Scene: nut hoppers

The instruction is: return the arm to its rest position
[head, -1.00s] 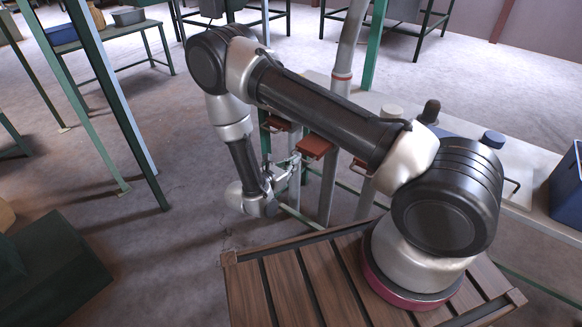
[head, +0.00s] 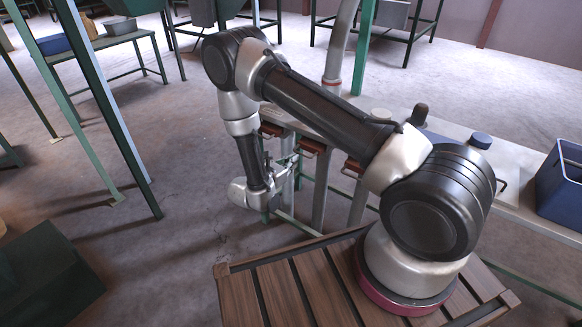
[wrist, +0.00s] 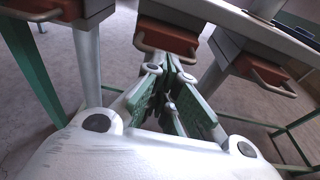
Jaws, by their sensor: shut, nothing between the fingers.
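My arm is bent. It rises from its mount on the slatted wooden deck, and its forearm hangs down at the left. My gripper (head: 292,168) hangs low, in front of the legs of the hopper bench, in the head view. In the wrist view my gripper (wrist: 172,72) shows its green-padded fingers drawn together, with nothing held. Red-brown slide gates with wire handles are close beyond it: a middle one (wrist: 168,38), a right one (wrist: 262,72) and a left one (wrist: 35,8). Whether any part touches the bench cannot be told.
The grey bench top (head: 455,130) runs behind my arm, with a blue bin (head: 562,188) at its right end. Green and grey posts (head: 107,115) stand at the left. A dark green box (head: 48,275) is at lower left. Open floor (head: 165,240) lies between.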

